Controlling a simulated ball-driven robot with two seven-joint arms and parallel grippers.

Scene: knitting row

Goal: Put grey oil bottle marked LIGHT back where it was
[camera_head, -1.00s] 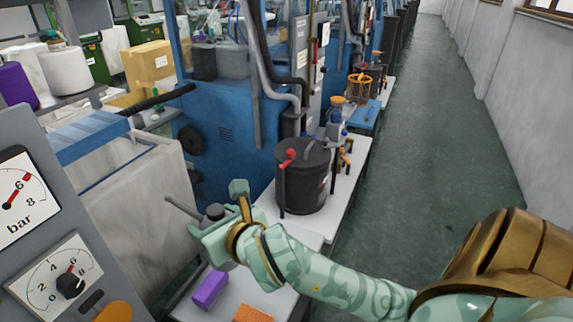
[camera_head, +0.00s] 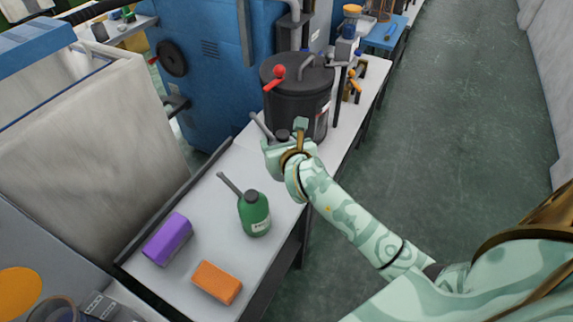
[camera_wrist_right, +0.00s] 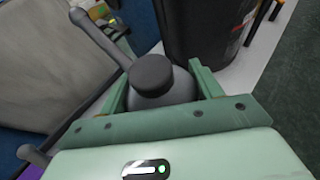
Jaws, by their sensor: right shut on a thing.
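The grey oil bottle (camera_head: 262,126) is in my right gripper (camera_head: 284,142), in front of the dark pot. In the head view its spout and dark cap show; the gripper hides most of its body. In the right wrist view the bottle (camera_wrist_right: 180,89) sits between the two fingers, its dark cap facing the camera and its spout pointing up-left. No marking on it is readable. I cannot tell whether its base touches the table. My left gripper is not in view.
A green oil bottle (camera_head: 255,215) stands on the white table (camera_head: 212,222), with a purple block (camera_head: 168,239) and an orange block (camera_head: 217,282) nearer me. The dark pot (camera_head: 298,95) with a red handle stands close behind the gripper. Bare table lies left of the green bottle.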

